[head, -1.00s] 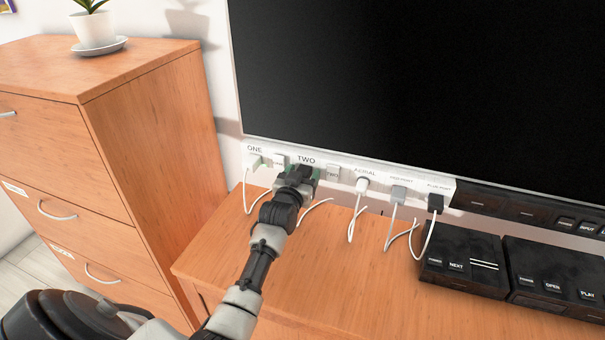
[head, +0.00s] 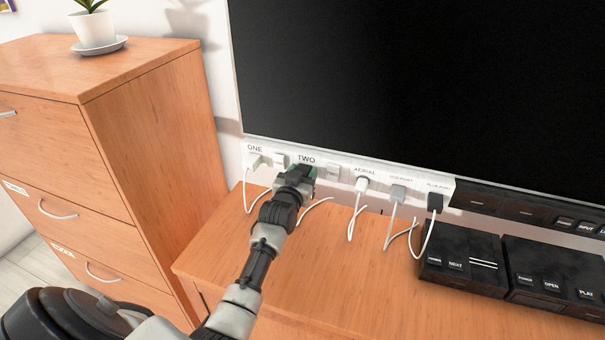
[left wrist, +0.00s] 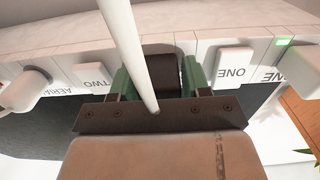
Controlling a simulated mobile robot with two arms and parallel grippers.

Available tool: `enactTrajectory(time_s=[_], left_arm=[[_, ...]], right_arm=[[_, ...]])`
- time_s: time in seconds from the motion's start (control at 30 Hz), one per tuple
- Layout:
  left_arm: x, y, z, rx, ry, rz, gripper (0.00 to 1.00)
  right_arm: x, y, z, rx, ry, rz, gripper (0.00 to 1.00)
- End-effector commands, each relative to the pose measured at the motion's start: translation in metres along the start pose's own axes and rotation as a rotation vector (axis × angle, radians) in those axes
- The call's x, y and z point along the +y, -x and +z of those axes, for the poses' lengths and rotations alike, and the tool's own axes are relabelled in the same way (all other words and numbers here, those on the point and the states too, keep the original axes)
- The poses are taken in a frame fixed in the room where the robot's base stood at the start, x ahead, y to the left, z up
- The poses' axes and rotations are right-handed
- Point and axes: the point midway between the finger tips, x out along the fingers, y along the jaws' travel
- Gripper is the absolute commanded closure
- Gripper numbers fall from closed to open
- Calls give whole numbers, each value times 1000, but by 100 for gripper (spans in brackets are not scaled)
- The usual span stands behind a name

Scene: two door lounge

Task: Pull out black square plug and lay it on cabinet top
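A dark, squarish plug (left wrist: 163,73) with a white cable sits at the white socket strip between the labels TWO and ONE in the left wrist view. My left gripper (left wrist: 160,85) has a green finger on each side of it. The right-hand finger touches it; the cable partly hides the other side. In the head view my left gripper (head: 303,172) is at socket TWO and covers this plug. Another black plug (head: 435,202) is at the strip's right end. The cabinet top (head: 240,265) of orange wood lies below the strip. My right gripper is not seen.
A white plug (head: 253,161) is at ONE, another (head: 361,186) at AERIAL, and a grey plug (head: 397,194) beyond it. Black boxes (head: 460,262) stand right on the cabinet. A taller drawer unit (head: 150,130) stands left. The front cabinet top is clear.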

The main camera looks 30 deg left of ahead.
Motion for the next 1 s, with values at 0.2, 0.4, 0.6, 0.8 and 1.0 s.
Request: enactTrajectory(time_s=[0.2, 0.4, 0.6, 0.8, 1.0], left_arm=[[0, 0, 0, 0, 0, 0, 87], [0, 1, -1, 0, 0, 0, 100], [0, 8, -1, -1, 0, 0, 100], [0, 16, -1, -2, 0, 0, 100], [0, 24, -1, 0, 1, 0, 100]], right_arm=[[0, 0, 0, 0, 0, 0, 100], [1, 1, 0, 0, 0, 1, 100], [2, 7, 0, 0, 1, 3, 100], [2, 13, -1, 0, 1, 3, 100], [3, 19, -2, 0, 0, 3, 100]])
